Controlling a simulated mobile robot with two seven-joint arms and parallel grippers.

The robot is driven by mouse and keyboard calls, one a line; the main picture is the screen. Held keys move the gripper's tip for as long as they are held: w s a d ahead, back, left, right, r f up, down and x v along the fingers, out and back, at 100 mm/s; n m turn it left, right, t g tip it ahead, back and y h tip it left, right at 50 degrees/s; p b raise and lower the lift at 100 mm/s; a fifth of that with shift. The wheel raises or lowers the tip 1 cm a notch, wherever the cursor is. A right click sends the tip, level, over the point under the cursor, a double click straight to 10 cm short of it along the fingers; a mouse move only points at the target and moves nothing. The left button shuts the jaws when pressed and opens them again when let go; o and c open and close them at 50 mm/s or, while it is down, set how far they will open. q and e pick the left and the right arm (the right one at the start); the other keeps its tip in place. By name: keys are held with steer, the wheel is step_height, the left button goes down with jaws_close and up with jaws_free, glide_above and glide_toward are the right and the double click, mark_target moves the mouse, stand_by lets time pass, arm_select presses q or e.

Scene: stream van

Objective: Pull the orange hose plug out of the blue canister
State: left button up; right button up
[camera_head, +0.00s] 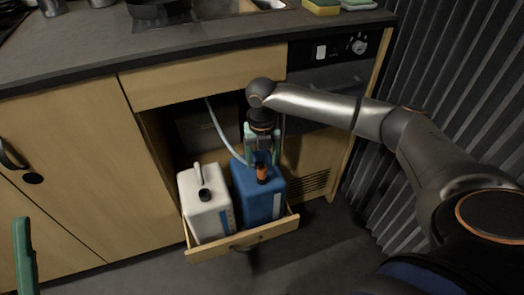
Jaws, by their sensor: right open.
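The blue canister (259,200) stands in a pulled-out wooden drawer, at its right side. The orange hose plug (262,171) sits upright at the top of the canister. A pale hose (223,133) runs down from inside the cabinet to the canister's top. My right gripper (262,156) points down just above and behind the plug; its green fingers are open. Whether they touch the plug cannot be told. Part of a green finger of my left gripper (24,255) shows at the lower left edge; its other finger is out of view.
A white canister (203,205) with a dark cap stands left of the blue one in the drawer (240,243). The countertop (150,45) overhangs the cabinet opening. A ribbed dark wall (450,90) stands at the right. The floor before the drawer is clear.

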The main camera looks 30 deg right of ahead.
mark_target(262, 167)
steer(key=shift+f+b, duration=0.6)
steer(key=shift+f, duration=1.6)
jaws_close()
